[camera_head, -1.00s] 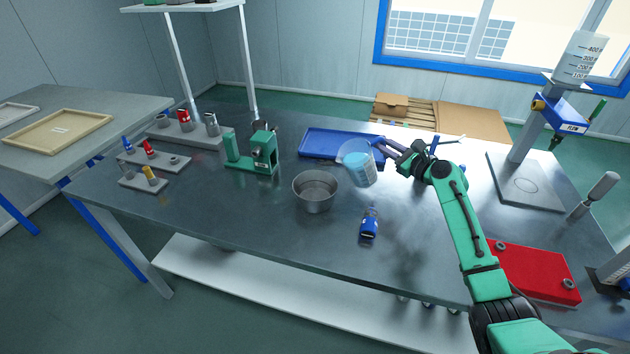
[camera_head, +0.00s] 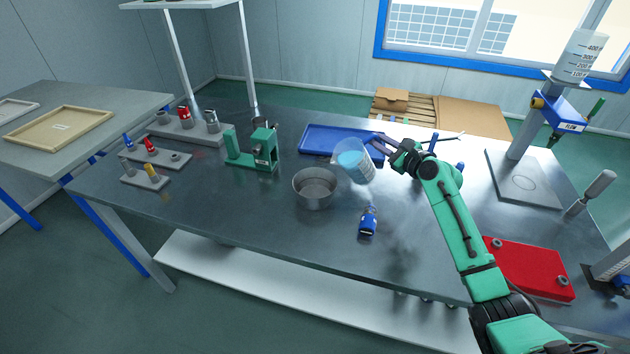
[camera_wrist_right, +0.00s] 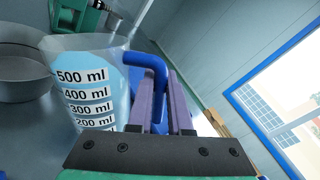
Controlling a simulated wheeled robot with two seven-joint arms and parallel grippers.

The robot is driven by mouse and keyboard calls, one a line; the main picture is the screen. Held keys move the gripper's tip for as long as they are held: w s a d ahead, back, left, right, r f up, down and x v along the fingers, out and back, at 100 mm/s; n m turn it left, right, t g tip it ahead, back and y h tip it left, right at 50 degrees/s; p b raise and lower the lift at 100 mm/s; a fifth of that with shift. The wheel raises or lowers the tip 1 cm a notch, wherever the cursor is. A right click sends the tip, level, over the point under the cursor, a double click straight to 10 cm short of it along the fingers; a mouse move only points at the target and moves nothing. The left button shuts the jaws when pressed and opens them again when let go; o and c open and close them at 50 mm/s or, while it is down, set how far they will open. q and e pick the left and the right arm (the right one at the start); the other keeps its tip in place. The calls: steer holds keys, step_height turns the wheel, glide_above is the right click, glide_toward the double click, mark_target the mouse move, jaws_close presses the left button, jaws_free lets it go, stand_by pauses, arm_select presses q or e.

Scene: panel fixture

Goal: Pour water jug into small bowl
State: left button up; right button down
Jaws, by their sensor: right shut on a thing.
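A clear water jug (camera_head: 355,163) with blue water is held in my right gripper (camera_head: 383,143), just right of and above the small bowl. The jug is tilted toward the bowl. The small bowl (camera_head: 314,190) is grey metal and stands on the table; no stream of water shows. In the right wrist view the jug (camera_wrist_right: 88,85) shows its ml marks, and the purple fingers (camera_wrist_right: 160,105) are shut on its blue handle. The bowl (camera_wrist_right: 22,75) is at the left edge there. My left gripper is not in view.
A blue tray (camera_head: 318,139) lies behind the jug, and a small blue bottle (camera_head: 368,221) stands in front of it. A green device (camera_head: 252,150) is left of the bowl. A red plate (camera_head: 530,268) and a stand (camera_head: 520,180) are at the right.

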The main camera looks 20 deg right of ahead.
mark_target(369, 137)
steer(key=shift+a+r, duration=0.25)
steer(key=shift+a+r+n+p, duration=0.2)
steer(key=shift+a+n+p, duration=0.3)
steer(key=shift+n+p, duration=0.1)
steer(key=shift+s+a+r+p, duration=0.1)
steer(key=shift+a+r+p, duration=0.2)
steer(key=shift+r+p, duration=0.1)
steer(key=shift+a+r+n+h+p, duration=0.45)
steer(key=shift+r+n+p, duration=0.15)
steer(key=shift+n+p, duration=0.1)
stand_by(0.9)
steer(key=shift+s+a+r+n, duration=0.15)
steer(key=shift+a+r+n, duration=0.2)
steer(key=shift+a+n, duration=0.35)
stand_by(2.4)
steer(key=shift+a+n, duration=0.1)
steer(key=shift+n, duration=0.2)
stand_by(1.0)
